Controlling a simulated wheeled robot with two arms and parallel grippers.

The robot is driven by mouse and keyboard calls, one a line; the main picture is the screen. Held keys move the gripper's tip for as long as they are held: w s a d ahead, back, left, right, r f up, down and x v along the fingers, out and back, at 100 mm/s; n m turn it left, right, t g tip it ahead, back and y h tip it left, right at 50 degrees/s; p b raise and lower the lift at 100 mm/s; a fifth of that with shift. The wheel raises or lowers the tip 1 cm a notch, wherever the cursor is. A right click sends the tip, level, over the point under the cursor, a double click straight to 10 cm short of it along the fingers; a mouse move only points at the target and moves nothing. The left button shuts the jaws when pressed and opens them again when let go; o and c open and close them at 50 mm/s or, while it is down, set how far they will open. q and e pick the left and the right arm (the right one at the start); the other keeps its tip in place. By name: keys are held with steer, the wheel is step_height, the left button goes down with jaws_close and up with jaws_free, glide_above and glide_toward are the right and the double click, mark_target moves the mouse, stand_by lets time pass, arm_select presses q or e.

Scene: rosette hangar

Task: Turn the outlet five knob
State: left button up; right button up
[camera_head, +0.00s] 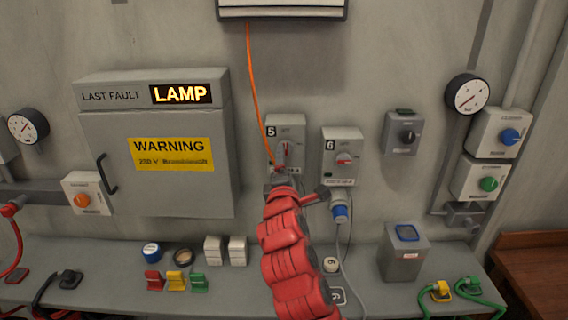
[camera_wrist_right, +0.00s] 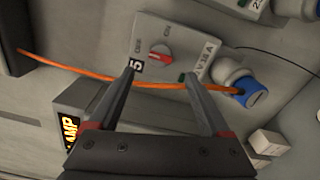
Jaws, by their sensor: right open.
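The outlet five box (camera_head: 288,123) is grey, marked 5, and hangs on the wall. Its red knob (camera_wrist_right: 160,53) shows in the right wrist view on a pale round dial between the OFF and ON labels. My right gripper (camera_head: 281,168) is in front of the box's lower part and hides some of its face. In the wrist view, the right gripper's (camera_wrist_right: 160,74) fingers are apart and empty, with the knob just beyond the gap between their tips; I see no contact. My left gripper is not in view.
An orange cable (camera_wrist_right: 85,70) crosses behind the fingers to a blue plug (camera_wrist_right: 248,92) at outlet five. Outlet six (camera_head: 343,143) stands close on the right, with its own red knob and blue plug (camera_head: 340,209). A grey cabinet (camera_head: 190,190) is at left.

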steer(key=s+b, duration=0.3)
steer(key=s, duration=0.7)
steer(key=shift+f, duration=0.1)
